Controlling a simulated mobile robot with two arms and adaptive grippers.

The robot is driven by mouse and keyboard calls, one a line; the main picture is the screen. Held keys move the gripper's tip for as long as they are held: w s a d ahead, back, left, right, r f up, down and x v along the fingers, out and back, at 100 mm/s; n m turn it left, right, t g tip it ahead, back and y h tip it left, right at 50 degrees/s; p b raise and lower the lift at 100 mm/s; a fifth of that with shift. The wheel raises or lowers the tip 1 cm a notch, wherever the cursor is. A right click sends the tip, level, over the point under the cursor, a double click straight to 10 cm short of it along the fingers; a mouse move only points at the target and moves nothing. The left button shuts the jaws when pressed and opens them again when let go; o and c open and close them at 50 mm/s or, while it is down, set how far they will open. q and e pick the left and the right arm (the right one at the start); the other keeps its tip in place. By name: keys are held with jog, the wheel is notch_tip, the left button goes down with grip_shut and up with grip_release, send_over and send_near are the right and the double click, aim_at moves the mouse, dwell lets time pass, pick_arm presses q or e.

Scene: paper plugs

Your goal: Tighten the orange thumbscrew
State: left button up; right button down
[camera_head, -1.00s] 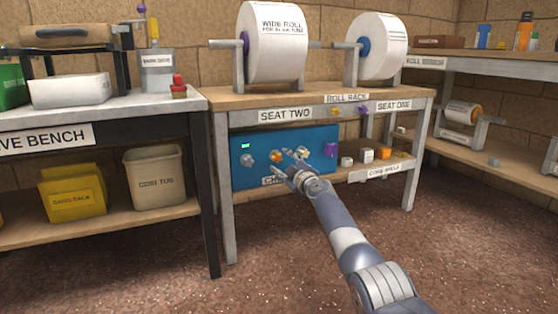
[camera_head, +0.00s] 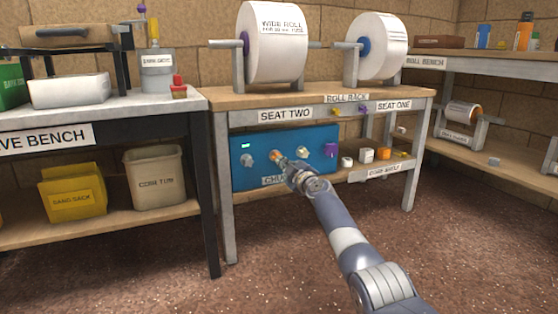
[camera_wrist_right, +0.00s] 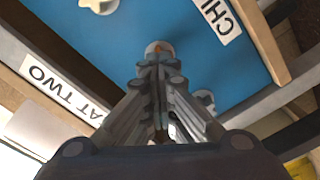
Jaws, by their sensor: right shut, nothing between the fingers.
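The orange thumbscrew (camera_head: 275,157) is on the front of the blue panel (camera_head: 312,136) under the roll rack, just right of a grey knob (camera_head: 247,158). My right gripper (camera_head: 282,162) is shut and empty, with its fingertips at the thumbscrew and partly covering it. In the right wrist view the closed fingertips (camera_wrist_right: 158,58) point at the panel, and only a small bit of orange (camera_wrist_right: 157,48) shows at their tips over a pale round base. Whether they touch it I cannot tell. My left gripper is out of view.
A pale knob (camera_head: 302,152) and a purple knob (camera_head: 331,149) are on the panel to the right. Small blocks (camera_head: 366,155) stand on the shelf further right. The rack's leg (camera_head: 225,200) bounds the left. The floor in front is clear.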

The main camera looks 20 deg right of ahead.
jog(key=m+p, duration=0.3)
jog(key=m, duration=2.2)
jog(key=shift+p, duration=0.3)
jog(key=c, duration=1.2)
grip_release()
jog(key=shift+c, duration=0.2)
